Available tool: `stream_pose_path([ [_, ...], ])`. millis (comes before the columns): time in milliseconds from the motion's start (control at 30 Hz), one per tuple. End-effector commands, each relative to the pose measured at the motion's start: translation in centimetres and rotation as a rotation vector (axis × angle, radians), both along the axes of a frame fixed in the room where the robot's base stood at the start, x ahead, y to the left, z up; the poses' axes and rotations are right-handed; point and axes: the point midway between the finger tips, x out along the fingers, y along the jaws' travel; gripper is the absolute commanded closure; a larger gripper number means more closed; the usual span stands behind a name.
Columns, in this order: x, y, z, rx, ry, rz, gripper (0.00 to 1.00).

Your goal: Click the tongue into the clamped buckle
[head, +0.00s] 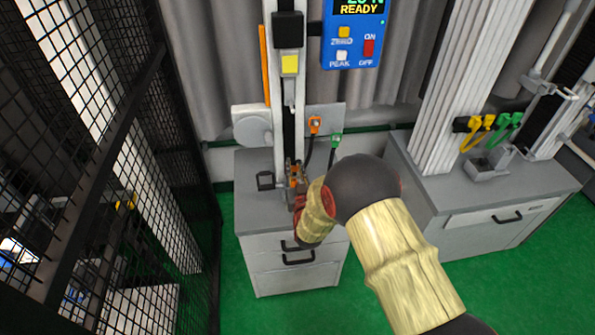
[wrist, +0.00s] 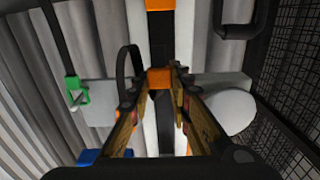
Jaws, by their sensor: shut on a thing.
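Orange also shows at the fingertips in the head view (head: 293,180). A second orange part (wrist: 159,4) is at the top edge of the wrist view, in line with the held piece and a black strip between them. I cannot tell whether it is the buckle. My fingers and wrist hide much of the clamp area.
The tower stands on a grey drawer cabinet (head: 290,262). A black bracket (head: 265,181) is just left of my gripper. Orange (head: 315,125) and green (head: 336,138) connectors hang behind. A mesh fence (head: 120,170) closes the left side. A blue meter (head: 352,40) reads READY.

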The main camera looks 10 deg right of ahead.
Motion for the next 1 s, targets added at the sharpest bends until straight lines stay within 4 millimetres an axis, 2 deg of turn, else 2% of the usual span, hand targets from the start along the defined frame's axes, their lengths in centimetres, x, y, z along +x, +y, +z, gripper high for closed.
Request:
stream_pose_path([
  [167, 1.1, 0.5, 0.1, 0.001, -0.003, 0.000, 0.91],
  [267, 1.0, 0.5, 0.2, 0.000, 0.001, 0.000, 0.91],
  [500, 1.0, 0.5, -1.8, 0.000, 0.000, 0.000, 0.91],
  [1000, 1.1, 0.5, -4.7, 0.000, -0.001, 0.000, 0.91],
])
